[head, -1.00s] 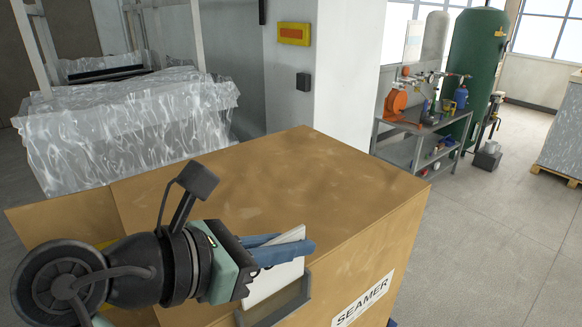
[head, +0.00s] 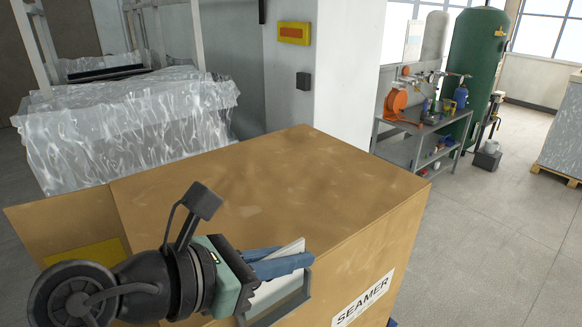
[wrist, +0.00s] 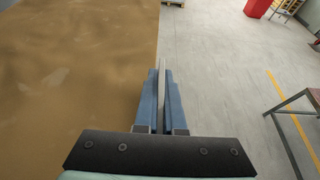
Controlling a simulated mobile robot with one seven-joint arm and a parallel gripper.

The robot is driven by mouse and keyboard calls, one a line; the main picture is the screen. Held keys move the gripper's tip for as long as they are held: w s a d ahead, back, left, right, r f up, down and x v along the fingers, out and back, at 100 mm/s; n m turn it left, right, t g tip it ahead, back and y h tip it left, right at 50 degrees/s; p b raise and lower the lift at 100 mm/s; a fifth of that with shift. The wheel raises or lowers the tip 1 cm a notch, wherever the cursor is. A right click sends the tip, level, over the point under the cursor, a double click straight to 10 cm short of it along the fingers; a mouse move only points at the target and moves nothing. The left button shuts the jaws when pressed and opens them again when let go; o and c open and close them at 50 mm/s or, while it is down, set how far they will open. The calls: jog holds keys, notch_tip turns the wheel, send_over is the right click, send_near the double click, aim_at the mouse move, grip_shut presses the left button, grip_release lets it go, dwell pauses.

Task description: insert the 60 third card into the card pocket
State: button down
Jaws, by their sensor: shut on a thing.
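My gripper (head: 300,258) has two blue fingers and is shut on a pale card (head: 268,292) at the front face of the brown seamer cabinet. The card's top corner shows above the fingers. In the wrist view the card (wrist: 162,88) is a thin upright edge between the fingertips (wrist: 160,75). The grey card pocket (head: 277,312) is on the cabinet's front face, left of the SEAMER label. The card's lower part lines up within the pocket's frame; I cannot tell how deep it sits. No number is readable on the card.
The brown seamer cabinet (head: 270,190) has a clear top, and its SEAMER label (head: 362,298) is on the front. A wrapped pallet load (head: 130,125) stands behind left. A grey workbench (head: 425,135) and green tank (head: 475,75) stand back right. Floor to the right is open.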

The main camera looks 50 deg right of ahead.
jog(key=shift+f, duration=1.05)
jog(key=c, duration=0.9)
grip_release()
jog(key=shift+f, duration=0.1)
jog(key=shift+c, duration=0.2)
jog(key=shift+a, duration=0.1)
jog(key=b+v, duration=0.4)
jog(key=v, duration=0.9)
jog(key=shift+b, duration=0.3)
